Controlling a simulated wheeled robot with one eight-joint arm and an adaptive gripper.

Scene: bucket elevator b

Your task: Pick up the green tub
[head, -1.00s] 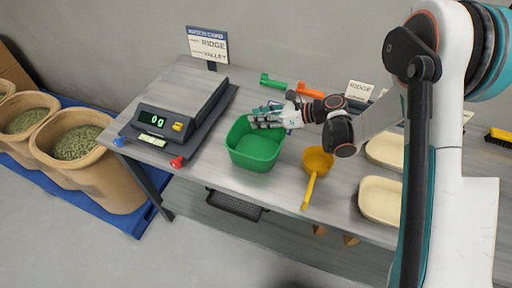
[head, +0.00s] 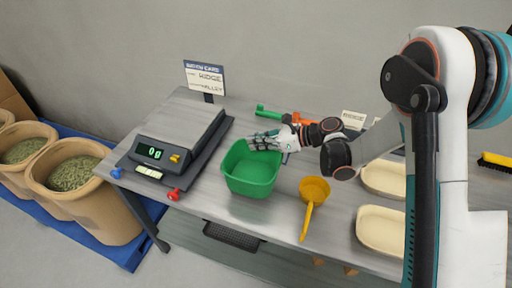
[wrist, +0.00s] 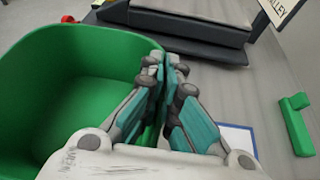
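The green tub (head: 250,178) stands upright on the table, between the scale and a yellow scoop. It also fills the left of the wrist view (wrist: 60,95), and its inside looks empty. My gripper (head: 264,143) is at the tub's far right rim. In the wrist view my gripper (wrist: 166,80) has one finger inside the tub and one outside, closed together with the green wall between them. The pinched part of the wall is mostly hidden by the fingers. The tub appears to rest on the table.
The scale (head: 163,155) is left of the tub, with a sign (head: 204,77) behind it. The yellow scoop (head: 314,190) lies close right. Cream trays (head: 381,228) are further right. Green (head: 268,112) and orange pieces lie behind. Sacks (head: 84,190) stand on the floor left.

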